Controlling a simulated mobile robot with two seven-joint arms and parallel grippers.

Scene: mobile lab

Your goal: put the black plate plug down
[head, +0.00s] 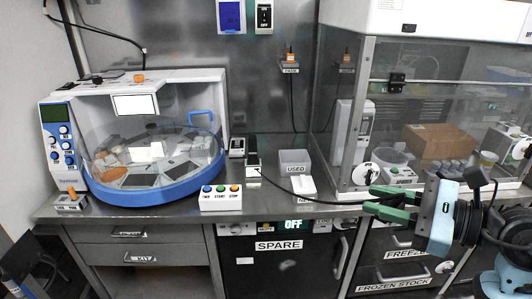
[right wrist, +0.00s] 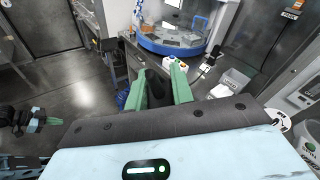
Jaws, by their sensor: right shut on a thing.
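My right gripper (head: 371,199) is at the right in the head view, its green fingers in front of the bench edge. It is shut on the black plate plug, which shows as a dark shape (right wrist: 155,90) between the fingers in the right wrist view. In the head view the fingers mostly hide the plug. A thin black cable (head: 310,199) runs from the fingers back to a small black and white device (head: 253,165) on the bench. My left gripper (right wrist: 37,122) shows small at the left of the right wrist view; its jaws are unclear.
A blue and white round machine (head: 150,190) stands at the left of the bench. A clear-walled cabinet (head: 420,95) is at the right. Some bare bench (head: 272,197) shows beside the button box.

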